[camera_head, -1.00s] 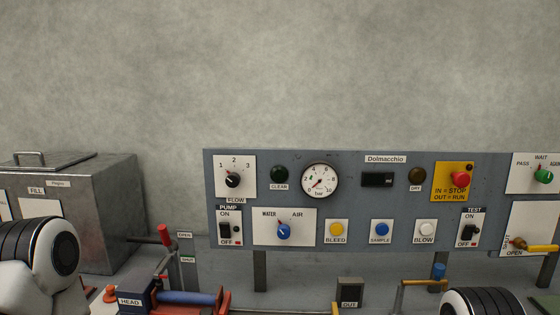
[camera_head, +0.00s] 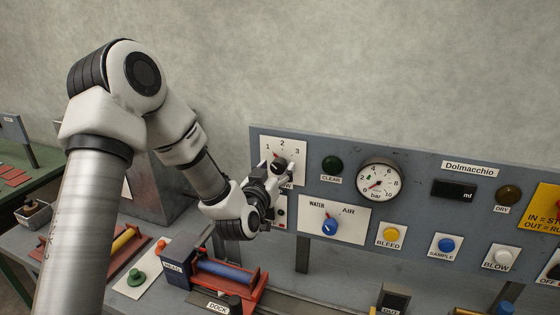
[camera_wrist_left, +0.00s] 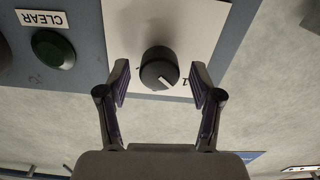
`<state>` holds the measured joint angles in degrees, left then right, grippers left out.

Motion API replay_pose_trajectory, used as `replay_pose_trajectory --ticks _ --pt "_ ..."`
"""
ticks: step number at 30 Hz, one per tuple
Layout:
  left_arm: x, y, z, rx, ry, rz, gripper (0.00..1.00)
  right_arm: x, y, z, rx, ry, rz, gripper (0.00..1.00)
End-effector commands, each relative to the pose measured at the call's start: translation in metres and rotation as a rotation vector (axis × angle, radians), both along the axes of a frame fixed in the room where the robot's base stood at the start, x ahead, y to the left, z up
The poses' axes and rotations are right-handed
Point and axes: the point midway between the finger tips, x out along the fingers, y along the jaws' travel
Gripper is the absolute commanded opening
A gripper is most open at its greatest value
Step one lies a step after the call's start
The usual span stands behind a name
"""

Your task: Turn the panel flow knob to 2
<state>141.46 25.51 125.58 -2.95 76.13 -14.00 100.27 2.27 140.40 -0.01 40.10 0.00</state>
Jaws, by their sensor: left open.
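The flow knob (camera_wrist_left: 160,68) is a round black knob on a white plate (camera_head: 268,147) marked 1, 2 and 3 at the panel's left end. Its white pointer line aims at the 1 in the left wrist view. My left gripper (camera_wrist_left: 160,80) is open, with one finger on each side of the knob and a visible gap on both sides. In the head view the left gripper (camera_head: 279,169) is at the plate and partly hides the knob and the FLOW label. My right gripper is not in view.
The green CLEAR button (camera_head: 332,165) and pressure gauge (camera_head: 380,185) are right of the flow plate. The WATER/AIR knob (camera_head: 329,227) is below. A dock with a blue cylinder (camera_head: 223,270) stands on the bench under my left arm. The wall above is bare.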

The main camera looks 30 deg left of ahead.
Motion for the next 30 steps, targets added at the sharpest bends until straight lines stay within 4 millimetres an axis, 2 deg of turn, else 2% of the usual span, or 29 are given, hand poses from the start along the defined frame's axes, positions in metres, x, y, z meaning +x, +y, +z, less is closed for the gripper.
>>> replay_pose_trajectory --ticks 3,9,14,15,30 --pt "0.0077 0.0015 -0.0001 0.001 0.002 -0.001 0.65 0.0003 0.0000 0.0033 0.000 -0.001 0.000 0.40" --pt "0.0080 0.0016 -0.0012 0.000 0.002 -0.001 0.65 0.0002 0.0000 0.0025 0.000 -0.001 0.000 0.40" --pt "0.0079 0.0016 -0.0012 0.000 0.002 -0.001 0.09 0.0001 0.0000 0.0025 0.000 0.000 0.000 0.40" --pt "0.0079 0.0017 -0.0011 0.000 0.002 0.000 0.05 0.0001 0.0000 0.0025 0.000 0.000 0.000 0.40" --pt "0.0081 0.0017 -0.0012 0.073 0.019 0.000 0.05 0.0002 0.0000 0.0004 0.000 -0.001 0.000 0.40"
